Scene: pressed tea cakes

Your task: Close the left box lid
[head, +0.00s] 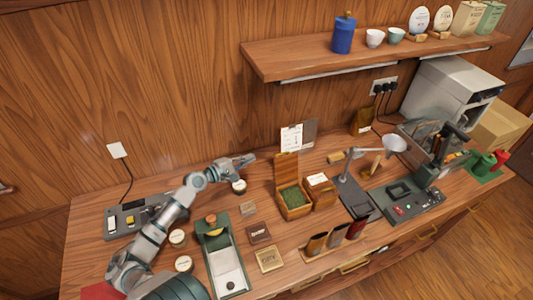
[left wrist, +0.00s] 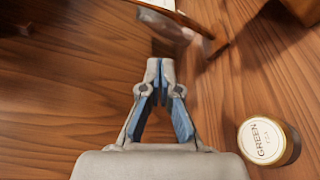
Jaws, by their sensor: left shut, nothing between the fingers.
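The left box (head: 293,205) is a small wooden box full of green leaves, on the counter. Its lid (head: 286,168) stands raised upright at the back of the box. My left gripper (head: 251,159) is left of the raised lid and apart from it, near the wall; its fingers are shut and empty. It also shows in the left wrist view (left wrist: 161,66), with a blurred wooden piece beyond its tips that I cannot identify for sure. My right gripper is in neither view.
A second wooden box (head: 322,196) stands just right of the left box. A round jar labelled GREEN (left wrist: 265,142) is near my left gripper. A green tray (head: 225,262) and small labelled squares (head: 269,259) lie in front. A shelf (head: 370,58) hangs above.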

